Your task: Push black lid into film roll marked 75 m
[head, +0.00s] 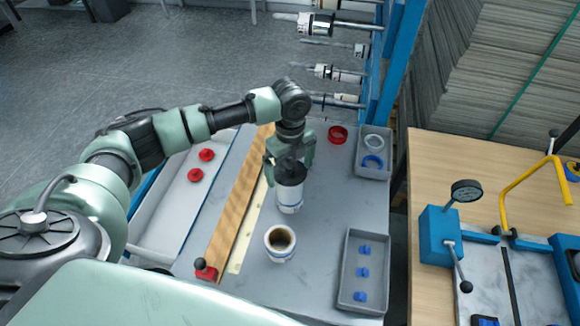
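My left gripper (289,172) points down over a white film roll (290,198) with a blue band, standing upright on the grey table. A black lid (290,173) shows at the top of this roll, between the two fingers. The fingers stand wide apart on either side of it; I cannot tell whether they grip it or how deep the lid sits. A second white roll (281,254) stands in front, upright, its dark brownish hollow open at the top. The 75 m marking is not readable on either roll. My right gripper is not in view.
A grey tray (347,286) with blue parts lies at front right, another tray (387,160) with rings at back right. A red ring (338,134) lies near the back edge. A wooden strip (240,204) runs along the left.

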